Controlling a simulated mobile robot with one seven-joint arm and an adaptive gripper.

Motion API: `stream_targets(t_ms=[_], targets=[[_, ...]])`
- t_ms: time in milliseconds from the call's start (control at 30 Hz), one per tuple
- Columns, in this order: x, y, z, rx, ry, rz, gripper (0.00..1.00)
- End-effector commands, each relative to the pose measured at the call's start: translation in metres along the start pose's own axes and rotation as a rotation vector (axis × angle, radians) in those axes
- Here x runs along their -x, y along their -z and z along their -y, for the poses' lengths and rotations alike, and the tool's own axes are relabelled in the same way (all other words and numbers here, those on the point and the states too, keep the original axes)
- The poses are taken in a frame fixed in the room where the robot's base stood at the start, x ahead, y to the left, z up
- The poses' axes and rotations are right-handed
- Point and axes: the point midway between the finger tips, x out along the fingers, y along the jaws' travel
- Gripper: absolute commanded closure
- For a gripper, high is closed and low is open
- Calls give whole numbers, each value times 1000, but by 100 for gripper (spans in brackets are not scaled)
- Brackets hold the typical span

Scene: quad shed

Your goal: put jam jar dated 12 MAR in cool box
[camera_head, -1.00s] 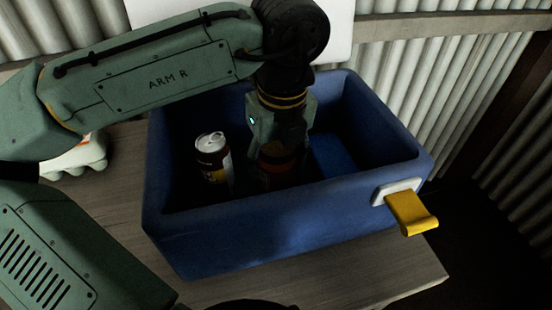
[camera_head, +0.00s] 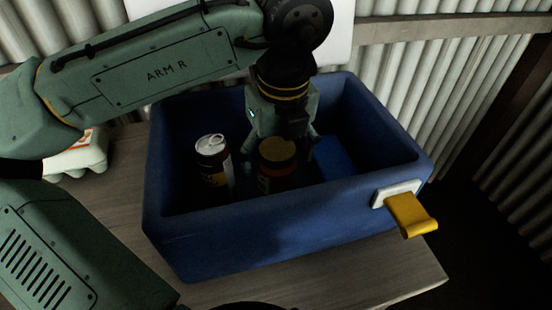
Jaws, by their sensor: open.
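The cool box (camera_head: 290,232) is a deep blue open box on a wooden bench. A jar (camera_head: 278,165) with a dull gold lid stands upright inside it, near the middle. Its label and date cannot be read from here. My gripper (camera_head: 285,135) is inside the box, just above and behind the jar. It is open, with a finger on either side of the jar's far edge, and the jar's lid shows clear. I cannot tell whether a finger still touches the jar.
A can (camera_head: 212,160) with a silver top stands in the box, left of the jar. A blue block (camera_head: 333,158) lies at the right inside. A yellow latch (camera_head: 411,214) sticks out at the box's right front. An egg carton (camera_head: 80,155) sits left of the box.

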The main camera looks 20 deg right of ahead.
Motion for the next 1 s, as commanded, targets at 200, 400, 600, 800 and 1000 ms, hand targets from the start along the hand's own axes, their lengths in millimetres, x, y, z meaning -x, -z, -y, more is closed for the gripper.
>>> stream_targets(t_ms=[200, 400, 600, 800, 1000], targets=[[51, 0, 1, -2, 4, 0, 23], [86, 0, 0, 0, 1, 0, 23], [101, 0, 0, -1, 1, -1, 23], [102, 0, 0, -1, 0, -1, 23], [102, 0, 1, 2, 8, 1, 23]])
